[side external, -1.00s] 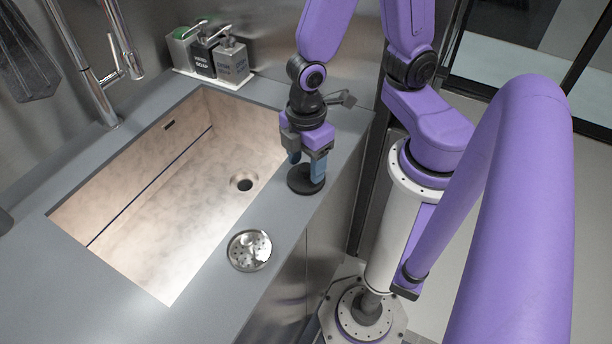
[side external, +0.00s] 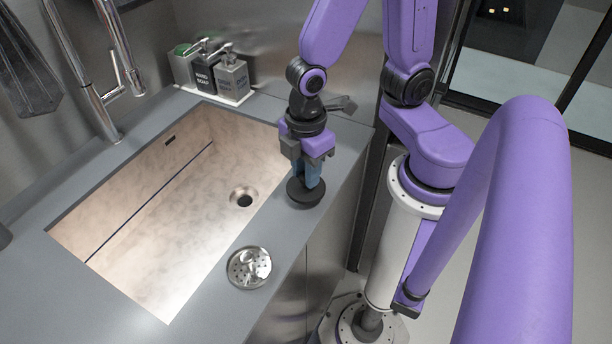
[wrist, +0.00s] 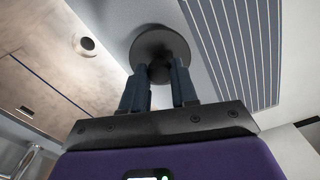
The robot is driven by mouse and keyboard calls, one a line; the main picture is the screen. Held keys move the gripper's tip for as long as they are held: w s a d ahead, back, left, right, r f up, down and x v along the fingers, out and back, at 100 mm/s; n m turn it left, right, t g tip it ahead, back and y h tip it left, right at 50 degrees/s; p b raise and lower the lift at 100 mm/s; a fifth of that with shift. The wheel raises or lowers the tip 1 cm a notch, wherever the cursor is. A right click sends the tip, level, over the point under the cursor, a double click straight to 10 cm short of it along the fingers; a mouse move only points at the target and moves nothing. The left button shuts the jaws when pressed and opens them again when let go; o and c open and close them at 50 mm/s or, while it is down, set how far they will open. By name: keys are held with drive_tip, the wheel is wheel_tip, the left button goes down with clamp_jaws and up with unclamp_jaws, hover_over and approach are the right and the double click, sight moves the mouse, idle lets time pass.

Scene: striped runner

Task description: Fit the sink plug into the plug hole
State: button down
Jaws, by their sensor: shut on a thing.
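The sink plug (side external: 306,194) is a dark round disc with a knob on top. It appears to rest flat on the grey counter strip to the right of the sink. My gripper (side external: 307,180) points down over it, with its blue fingers shut on the plug's knob. In the wrist view the plug (wrist: 160,42) shows beyond my fingertips (wrist: 158,75), which hide part of the knob. The plug hole (side external: 243,198) is a metal-rimmed dark opening in the sink floor, left of the plug and lower. It also shows in the wrist view (wrist: 87,45), open and uncovered.
A perforated metal strainer (side external: 249,267) lies on the counter's near edge strip. The beige sink basin (side external: 160,235) is empty. A chrome tap (side external: 112,90) and soap bottles (side external: 233,75) on a white tray stand at the back. A striped area (wrist: 240,45) shows in the wrist view.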

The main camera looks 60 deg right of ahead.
sight(302, 175)
wheel_tip(302, 175, up, 7)
drive_tip(key=shift+f, duration=0.1)
drive_tip(key=shift+w+r, duration=0.15)
drive_tip(key=shift+r, duration=0.1)
drive_tip(key=shift+w+a, duration=0.15)
drive_tip(key=shift+w, duration=0.1)
drive_tip(key=w+d+f+m, duration=0.1)
drive_tip(key=w+f+m, duration=0.1)
drive_tip(key=w+f, duration=0.6)
drive_tip(key=w+d+f+m, duration=0.1)
drive_tip(key=w+f+m, duration=0.1)
drive_tip(key=w+f, duration=0.6)
drive_tip(key=shift+m, duration=0.5)
drive_tip(key=shift+w+d+f, duration=0.7)
drive_tip(key=shift+w+f, duration=0.4)
drive_tip(key=shift+f, duration=1.4)
drive_tip(key=shift+w+d+f, duration=0.75)
drive_tip(key=shift+w+f, duration=0.4)
drive_tip(key=shift+f, duration=1.35)
drive_tip(key=shift+w+d+f, duration=0.7)
drive_tip(key=shift+w+f, duration=0.4)
drive_tip(key=shift+f, duration=1.4)
drive_tip(key=shift+f, duration=0.15)
